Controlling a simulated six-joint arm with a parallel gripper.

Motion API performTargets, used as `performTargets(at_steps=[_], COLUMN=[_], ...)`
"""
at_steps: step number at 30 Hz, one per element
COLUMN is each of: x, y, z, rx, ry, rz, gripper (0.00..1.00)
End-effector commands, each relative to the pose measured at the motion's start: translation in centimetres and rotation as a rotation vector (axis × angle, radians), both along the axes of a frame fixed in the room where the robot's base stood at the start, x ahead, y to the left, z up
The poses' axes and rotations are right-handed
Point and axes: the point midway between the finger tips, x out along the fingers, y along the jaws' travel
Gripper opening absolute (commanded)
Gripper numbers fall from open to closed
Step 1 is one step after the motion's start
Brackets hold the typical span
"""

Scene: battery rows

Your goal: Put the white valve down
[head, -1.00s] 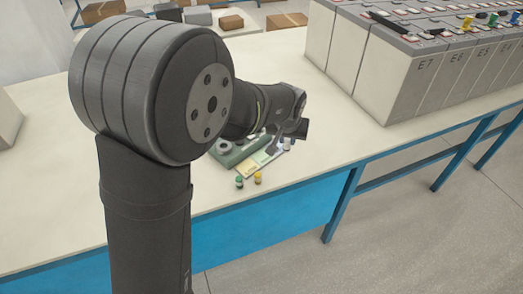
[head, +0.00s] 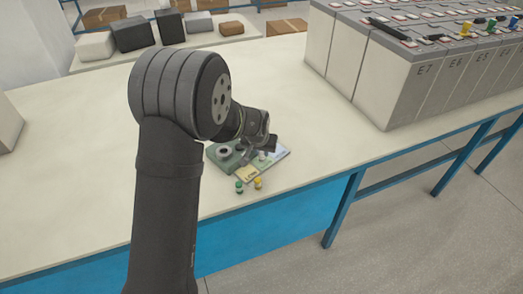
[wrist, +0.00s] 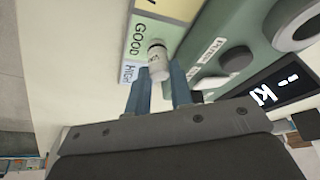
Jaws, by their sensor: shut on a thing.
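The white valve (wrist: 158,62) sits between the two blue fingertips of my gripper (wrist: 158,76), which is shut on it. In the wrist view it is over the striped card (wrist: 138,45), at the band marked GOOD beside the one marked HIGH. I cannot tell whether its base touches the card. In the head view the white valve (head: 262,156) shows as a small pale spot under my gripper (head: 266,151), partly hidden. The card (head: 250,173) lies on the bench in front of the green tester (head: 222,160).
A green valve (head: 239,187) and a yellow valve (head: 258,183) stand near the card's front, by the bench edge. The tester's knob and display (wrist: 265,95) are close to my fingers. Battery cells (head: 400,85) stand at the right. The bench (head: 75,150) is clear at left.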

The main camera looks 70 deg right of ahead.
Motion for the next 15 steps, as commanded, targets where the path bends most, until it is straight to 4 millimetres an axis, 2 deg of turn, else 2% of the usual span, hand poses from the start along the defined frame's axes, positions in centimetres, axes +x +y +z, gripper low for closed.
performTargets(at_steps=[9, 10, 11, 15], x=[-0.02, -0.02, -0.02, -0.02], y=[0.01, 0.01, 0.01, 0.00], z=[-0.30, -0.28, -0.25, -0.24], rx=[0.001, 0.000, 0.000, 0.000], ry=[0.000, 0.000, 0.000, 0.000], rz=[0.000, 0.000, 0.000, 0.000], gripper=[0.00, 0.24, 0.29, 0.29])
